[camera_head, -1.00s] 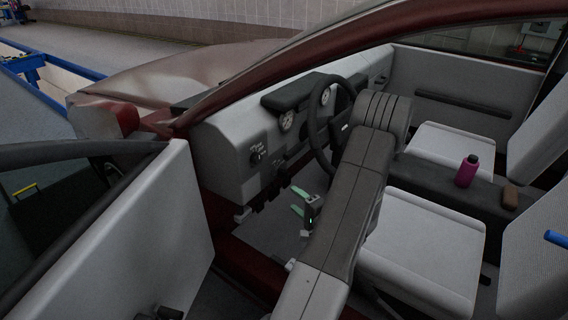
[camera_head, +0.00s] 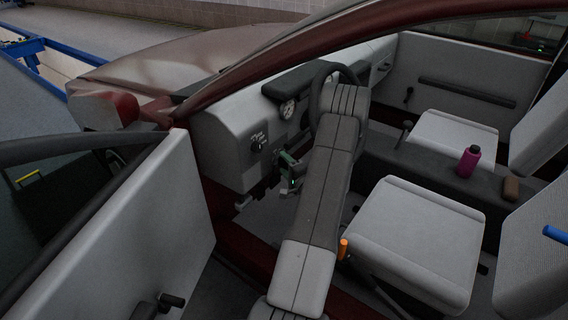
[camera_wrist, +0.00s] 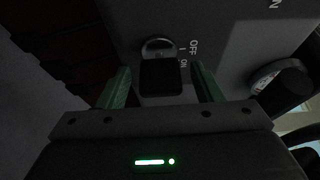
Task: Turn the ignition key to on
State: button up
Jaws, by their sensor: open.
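In the wrist view, a round metal ignition lock (camera_wrist: 158,46) sits on the grey panel, with OFF, I and ON printed to its right. The key's dark square head (camera_wrist: 160,77) stands out from it, between the two green fingers of my gripper (camera_wrist: 160,69). A gap shows on each side of the key head, so the gripper is open around it and not gripping. Which mark the key points at cannot be told. In the head view, my gripper (camera_head: 286,163) is at the dashboard's lower edge, left of my arm; the key is hidden there.
A labelled knob (camera_head: 257,142) is on the dashboard left of my gripper. The steering wheel (camera_head: 349,73) is mostly behind my arm. The open door (camera_head: 165,225) stands at left. An orange handle (camera_head: 343,248) is beside the grey seat (camera_head: 420,235). A purple bottle (camera_head: 468,161) stands farther right.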

jog(key=shift+w+a, duration=0.3)
jog(key=shift+w, duration=0.1)
jog(key=c, duration=1)
